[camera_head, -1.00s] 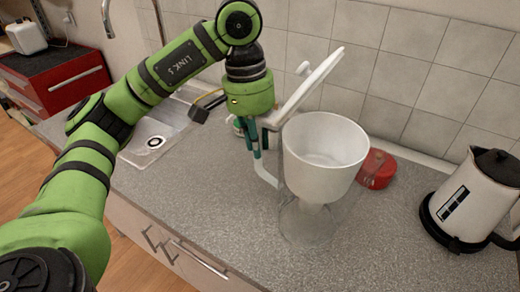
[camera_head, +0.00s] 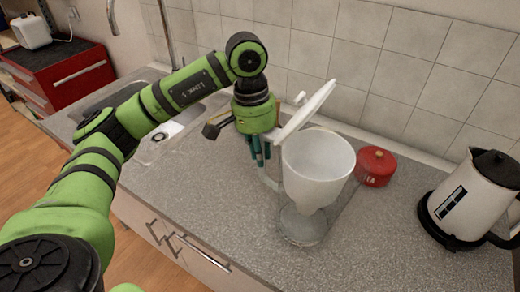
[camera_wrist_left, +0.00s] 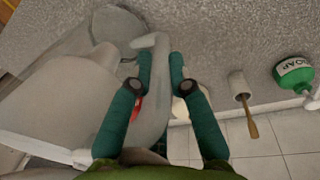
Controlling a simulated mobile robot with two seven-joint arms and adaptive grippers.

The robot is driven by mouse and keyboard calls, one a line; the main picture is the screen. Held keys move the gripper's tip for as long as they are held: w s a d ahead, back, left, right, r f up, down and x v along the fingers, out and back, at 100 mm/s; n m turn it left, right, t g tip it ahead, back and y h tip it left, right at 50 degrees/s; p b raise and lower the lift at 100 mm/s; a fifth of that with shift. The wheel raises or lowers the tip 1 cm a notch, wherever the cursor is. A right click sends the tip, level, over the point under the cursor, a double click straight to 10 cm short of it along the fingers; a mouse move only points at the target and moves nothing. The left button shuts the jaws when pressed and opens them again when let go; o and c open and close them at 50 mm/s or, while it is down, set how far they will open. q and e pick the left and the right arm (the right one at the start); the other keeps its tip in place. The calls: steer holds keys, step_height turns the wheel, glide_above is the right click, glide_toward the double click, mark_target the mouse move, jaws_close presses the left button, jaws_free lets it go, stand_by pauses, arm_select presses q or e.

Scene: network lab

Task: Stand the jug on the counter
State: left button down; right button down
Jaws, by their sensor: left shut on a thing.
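The jug (camera_head: 318,165) has a white funnel-shaped inner part, a clear outer body and a raised white lid (camera_head: 306,104). It is roughly upright, with its clear base (camera_head: 303,228) at or just above the grey counter (camera_head: 400,235); I cannot tell whether it touches. My left gripper (camera_head: 260,162) is shut on the jug's handle, on the jug's left side. In the left wrist view, the handle (camera_wrist_left: 153,100) runs between the two teal fingers (camera_wrist_left: 160,68) and the jug body (camera_wrist_left: 55,100) fills the left. My right gripper is not in view.
A red lidded tin (camera_head: 375,167) stands close behind the jug on the right. A white and black kettle (camera_head: 475,198) stands at the far right. The sink (camera_head: 165,130) is behind my left arm. A green soap bottle (camera_wrist_left: 293,75) and a brush (camera_wrist_left: 241,95) show in the left wrist view. The front counter is clear.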

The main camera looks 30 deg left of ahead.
arm_select(q)
steer(key=c, duration=1.2)
jaws_free()
steer(key=shift+f, duration=0.1)
steer(key=shift+o, duration=0.2)
steer(key=shift+s, duration=0.1)
step_height(320, 180, up, 12)
steer(key=a, duration=0.1)
steer(key=shift+a, duration=0.25)
